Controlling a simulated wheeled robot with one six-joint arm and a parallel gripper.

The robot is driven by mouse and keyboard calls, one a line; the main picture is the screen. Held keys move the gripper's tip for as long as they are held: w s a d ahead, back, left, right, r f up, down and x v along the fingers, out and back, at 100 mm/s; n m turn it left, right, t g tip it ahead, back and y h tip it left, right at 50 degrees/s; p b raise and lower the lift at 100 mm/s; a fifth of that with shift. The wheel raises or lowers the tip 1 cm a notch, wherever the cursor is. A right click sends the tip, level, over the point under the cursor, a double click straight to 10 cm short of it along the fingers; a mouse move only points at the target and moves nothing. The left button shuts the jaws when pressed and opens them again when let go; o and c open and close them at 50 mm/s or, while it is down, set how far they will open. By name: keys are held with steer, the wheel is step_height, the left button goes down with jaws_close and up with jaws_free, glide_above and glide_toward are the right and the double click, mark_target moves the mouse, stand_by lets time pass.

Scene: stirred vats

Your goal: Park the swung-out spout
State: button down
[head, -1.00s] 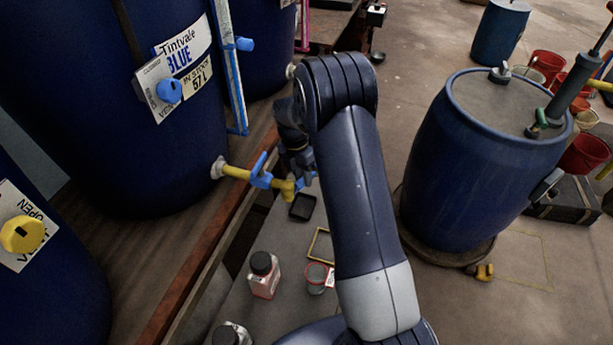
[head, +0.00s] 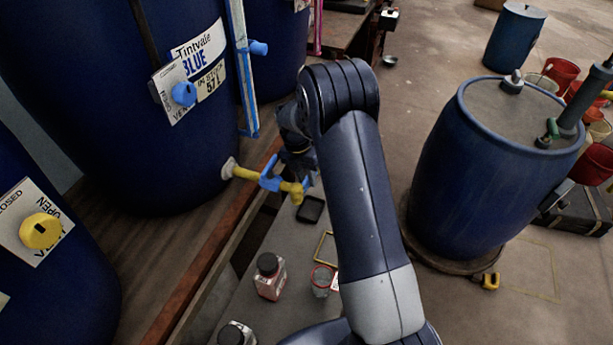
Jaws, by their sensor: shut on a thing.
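A yellow spout (head: 245,174) juts out to the right from the low side of a dark blue vat (head: 130,130) labelled Tintvale BLUE. A blue tap handle (head: 269,180) sits across the spout, and its yellow outlet end (head: 294,189) is over the grey floor strip. My gripper (head: 305,181) is at this outlet end, shut on the spout, with my wrist above it. My arm hides part of the gripper, so the exact grip is hard to see.
A black square pad (head: 311,209), a capped bottle (head: 269,275) and a small red-rimmed cup (head: 321,281) lie below the spout. A wooden ledge (head: 200,260) runs under the vats. A blue drum (head: 470,170) stands right of my arm.

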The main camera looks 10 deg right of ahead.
steer(key=c, duration=1.2)
jaws_free()
steer(key=shift+r, duration=0.1)
step_height(320, 180, up, 10)
steer(key=w+a, duration=0.1)
steer(key=shift+w+a+r, duration=0.2)
steer(key=shift+a+r, duration=0.05)
steer(key=shift+a, duration=0.1)
